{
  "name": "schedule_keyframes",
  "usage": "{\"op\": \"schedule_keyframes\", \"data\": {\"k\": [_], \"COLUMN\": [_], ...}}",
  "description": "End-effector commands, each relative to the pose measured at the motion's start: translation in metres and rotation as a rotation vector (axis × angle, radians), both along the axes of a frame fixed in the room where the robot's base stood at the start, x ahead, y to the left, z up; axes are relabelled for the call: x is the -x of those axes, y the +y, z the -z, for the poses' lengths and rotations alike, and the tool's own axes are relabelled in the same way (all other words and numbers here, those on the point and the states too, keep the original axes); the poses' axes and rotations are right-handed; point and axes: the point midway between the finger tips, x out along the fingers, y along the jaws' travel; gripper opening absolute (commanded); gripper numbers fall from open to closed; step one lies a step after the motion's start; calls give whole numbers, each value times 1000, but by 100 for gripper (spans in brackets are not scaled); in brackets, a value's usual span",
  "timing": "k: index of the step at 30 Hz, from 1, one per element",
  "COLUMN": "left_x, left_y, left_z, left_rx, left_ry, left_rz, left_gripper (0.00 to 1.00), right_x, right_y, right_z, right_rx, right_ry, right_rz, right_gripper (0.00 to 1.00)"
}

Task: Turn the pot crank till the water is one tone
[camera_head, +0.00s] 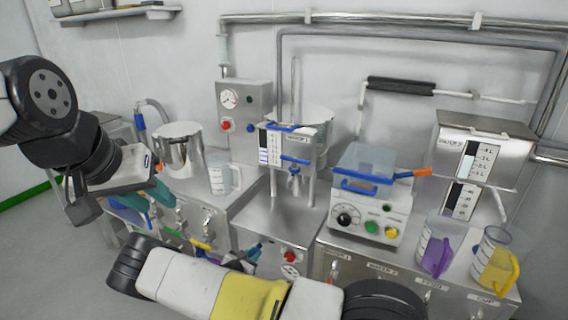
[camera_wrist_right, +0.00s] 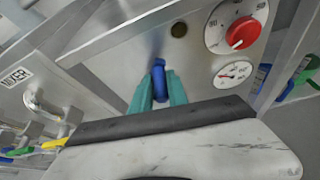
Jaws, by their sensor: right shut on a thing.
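My right gripper (camera_head: 252,250) comes in low at the centre, in front of the steel cabinet below the middle vessel. In the right wrist view its teal fingers (camera_wrist_right: 160,90) are shut on a blue handle (camera_wrist_right: 158,68) on the steel panel, which I take for the crank. A steel pot (camera_head: 180,150) stands on the left counter; a larger steel vessel (camera_head: 316,115) stands behind a sight gauge (camera_head: 268,147). The water and its tone cannot be made out.
A red knob (camera_wrist_right: 243,32) and a dial (camera_wrist_right: 232,72) sit right of the handle. A clear jug (camera_head: 222,178) is beside the pot. Purple (camera_head: 436,250) and yellow (camera_head: 500,262) handled jugs stand at the right near a blue-lidded device (camera_head: 368,165).

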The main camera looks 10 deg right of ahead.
Motion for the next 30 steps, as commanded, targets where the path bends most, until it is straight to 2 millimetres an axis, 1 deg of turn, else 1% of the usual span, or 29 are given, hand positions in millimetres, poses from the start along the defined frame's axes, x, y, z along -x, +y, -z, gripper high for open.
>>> {"op": "schedule_keyframes", "data": {"k": [1,4,8,15,20,23,30], "left_x": [0,0,0,0,0,0,0], "left_y": [0,0,0,0,0,0,0], "left_z": [0,0,0,0,0,0,0], "left_rx": [0,0,0,0,0,0,0], "left_ry": [0,0,0,0,0,0,0], "left_rz": [0,0,0,0,0,0,0], "left_gripper": [35,35,35,35,35,35,35], "right_x": [-6,-10,-12,-23,-26,-25,-12], "right_y": [3,9,12,28,34,33,17], "right_z": [-7,-12,-14,-18,-19,-19,-12], "right_rx": [-2,-3,-3,-7,-5,-4,-1], "right_ry": [-12,-11,-11,-9,-7,-6,0], "right_rz": [1,0,-2,-5,-5,-6,-5], "right_gripper": [0,0,0,0,0,0,0]}}
